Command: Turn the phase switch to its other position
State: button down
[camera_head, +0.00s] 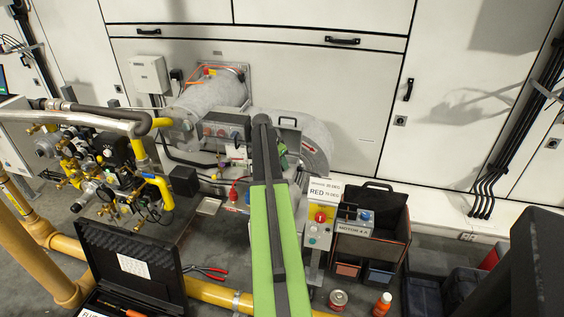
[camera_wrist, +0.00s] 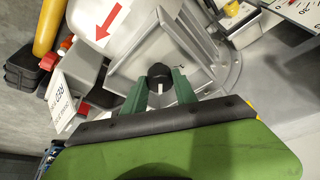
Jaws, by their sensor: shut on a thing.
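The phase switch (camera_wrist: 159,70) is a small black knob with a white pointer mark, seen in the wrist view on a grey housing (camera_wrist: 150,50). The pointer mark runs toward the bottom of that picture. My gripper (camera_wrist: 160,82) has its two green fingers on either side of the knob and is shut on it. In the head view my green and black arm reaches up to the grey burner (camera_head: 305,130). It hides the switch there, and only a bit of green shows near the arm's end.
A red arrow label (camera_wrist: 112,22) is on the casing beside the switch. A yellow pipe (camera_wrist: 48,25) shows at upper left. In the head view, brass valves and pipework (camera_head: 95,160) stand left, and an open black case (camera_head: 130,260) and tool bag (camera_head: 372,235) flank my arm.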

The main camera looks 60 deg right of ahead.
jog(key=shift+w+d+r, duration=0.1)
jog(key=shift+w+d, duration=0.25)
jog(key=shift+d, duration=0.1)
jog(key=shift+s+a, duration=0.1)
jog(key=shift+a, duration=0.3)
jog(key=shift+a+n+t, duration=0.15)
jog(key=shift+n+t, duration=0.15)
jog(key=shift+n, duration=0.2)
jog(key=n+t, duration=0.1)
jog(key=n, duration=0.3)
jog(key=shift+s, duration=0.15)
jog(key=n+t, duration=0.2)
jog(key=n, duration=0.3)
jog(key=n+t+y, duration=0.1)
jog(key=n, duration=0.2)
jog(key=shift+s+d+n+y, duration=0.15)
jog(key=shift+d+n+y, duration=0.15)
jog(key=shift+n, duration=0.1)
jog(key=shift+n+t+y, duration=0.5)
jog(key=shift+n+y, duration=0.2)
jog(key=shift+n, duration=1.6)
